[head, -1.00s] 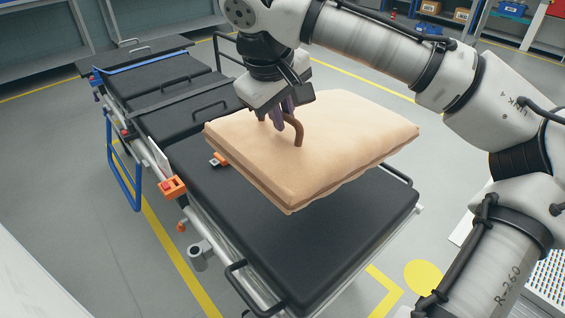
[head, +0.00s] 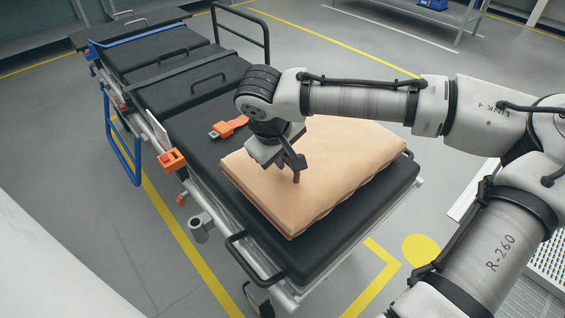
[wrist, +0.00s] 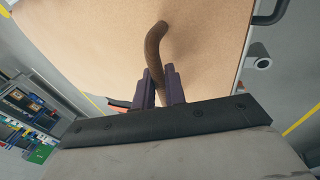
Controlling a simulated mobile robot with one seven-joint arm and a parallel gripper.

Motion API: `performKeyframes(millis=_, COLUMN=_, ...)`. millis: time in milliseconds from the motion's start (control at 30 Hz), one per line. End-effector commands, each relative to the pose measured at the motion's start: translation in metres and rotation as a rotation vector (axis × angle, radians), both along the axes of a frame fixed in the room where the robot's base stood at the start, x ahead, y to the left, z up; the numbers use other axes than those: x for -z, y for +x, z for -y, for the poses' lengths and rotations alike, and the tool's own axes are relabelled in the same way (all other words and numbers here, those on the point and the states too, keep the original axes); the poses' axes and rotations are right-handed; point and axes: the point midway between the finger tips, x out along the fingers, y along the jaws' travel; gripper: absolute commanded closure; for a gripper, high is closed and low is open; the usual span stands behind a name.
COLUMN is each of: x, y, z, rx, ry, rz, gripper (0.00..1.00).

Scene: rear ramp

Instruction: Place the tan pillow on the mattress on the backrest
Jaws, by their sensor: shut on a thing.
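The tan pillow (head: 335,165) lies flat on, or very close above, the black mattress (head: 190,140) at the near end of the stretcher. It fills much of the wrist view (wrist: 100,40). A brown curved handle (wrist: 156,50) stands up from the pillow. My gripper (head: 291,172) is shut on this handle, with its two purple fingers (wrist: 160,85) on either side of it. My gripper hides part of the pillow's top in the head view. Whether the pillow's underside fully rests on the mattress is hard to tell.
An orange buckle (head: 230,127) lies on the mattress beside the pillow. Black side rails (head: 240,30) and a near end handle (head: 245,262) edge the stretcher. A blue frame (head: 122,150) stands at its left side. The grey floor around has yellow lines.

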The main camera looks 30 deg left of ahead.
Motion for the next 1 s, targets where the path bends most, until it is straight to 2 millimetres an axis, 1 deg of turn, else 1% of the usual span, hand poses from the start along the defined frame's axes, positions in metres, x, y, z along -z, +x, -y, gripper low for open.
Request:
performKeyframes(millis=33, x=0.009, y=0.000, z=0.000, rx=-0.001, ry=0.000, rz=-0.001, gripper=1.00)
performKeyframes(millis=133, x=0.019, y=0.000, z=0.000, rx=0.000, ry=0.002, rz=-0.002, gripper=1.00)
performKeyframes(millis=367, x=0.021, y=0.000, z=0.000, rx=0.000, ry=0.003, rz=-0.001, gripper=1.00)
performKeyframes(millis=400, x=0.021, y=0.000, z=0.000, rx=0.000, ry=0.002, rz=-0.003, gripper=0.84)
performKeyframes(millis=533, x=0.021, y=0.000, z=0.000, rx=0.000, ry=0.002, rz=-0.003, gripper=0.67)
performKeyframes(millis=833, x=0.019, y=-0.001, z=0.000, rx=-0.001, ry=0.002, rz=-0.003, gripper=0.66)
performKeyframes(millis=933, x=0.011, y=-0.004, z=-0.001, rx=-0.001, ry=0.003, rz=-0.002, gripper=0.66)
performKeyframes(millis=1000, x=0.000, y=-0.007, z=-0.001, rx=-0.001, ry=0.005, rz=-0.002, gripper=0.66)
